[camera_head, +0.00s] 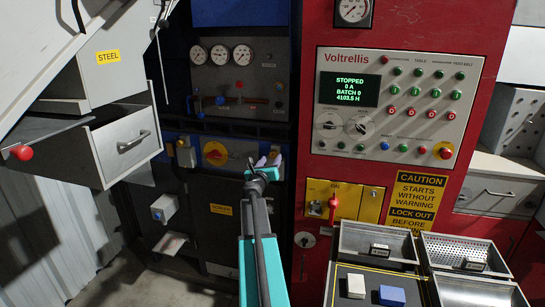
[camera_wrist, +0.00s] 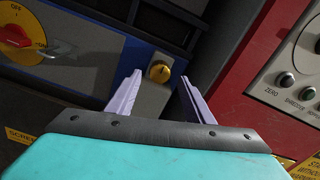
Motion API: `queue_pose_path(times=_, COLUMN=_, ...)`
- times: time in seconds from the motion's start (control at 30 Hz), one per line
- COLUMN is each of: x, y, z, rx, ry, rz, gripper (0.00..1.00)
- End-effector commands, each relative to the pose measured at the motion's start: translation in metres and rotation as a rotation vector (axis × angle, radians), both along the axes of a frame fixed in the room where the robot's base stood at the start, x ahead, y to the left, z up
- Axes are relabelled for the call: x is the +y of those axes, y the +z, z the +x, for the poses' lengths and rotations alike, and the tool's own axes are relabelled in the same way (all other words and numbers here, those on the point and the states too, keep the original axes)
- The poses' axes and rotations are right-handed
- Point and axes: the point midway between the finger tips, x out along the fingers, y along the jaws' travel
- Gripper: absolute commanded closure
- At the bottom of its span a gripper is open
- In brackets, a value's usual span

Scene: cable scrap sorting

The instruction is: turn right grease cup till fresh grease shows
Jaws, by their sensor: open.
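The right grease cup shows in the wrist view as a round brass-yellow knob (camera_wrist: 160,71) on a grey block (camera_wrist: 150,98). It lies between and beyond the two pale fingers of my gripper (camera_wrist: 155,85). The fingers are apart and empty, and do not appear to touch the cup. In the head view my gripper (camera_head: 269,161) is in front of the dark machine front and largely hides this cup. Another similar yellow cup (camera_head: 181,143) sits on a grey block farther left. I cannot make out any fresh grease.
A yellow rotary switch with a red handle (camera_head: 215,153) is left of my gripper. The red control cabinet (camera_head: 310,100) stands close on the right, its display reading STOPPED. Metal trays (camera_head: 375,240) are at the lower right. A grey drawer (camera_head: 125,145) juts out at left.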

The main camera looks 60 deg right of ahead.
Motion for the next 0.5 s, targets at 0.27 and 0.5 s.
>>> queue_pose_path(times=0.27, x=-0.025, y=0.001, z=0.008, rx=0.0, ry=0.0, rz=0.0, gripper=0.53)
queue_pose_path(times=0.5, x=-0.038, y=0.001, z=0.012, rx=0.001, ry=0.001, rz=0.0, gripper=0.53)
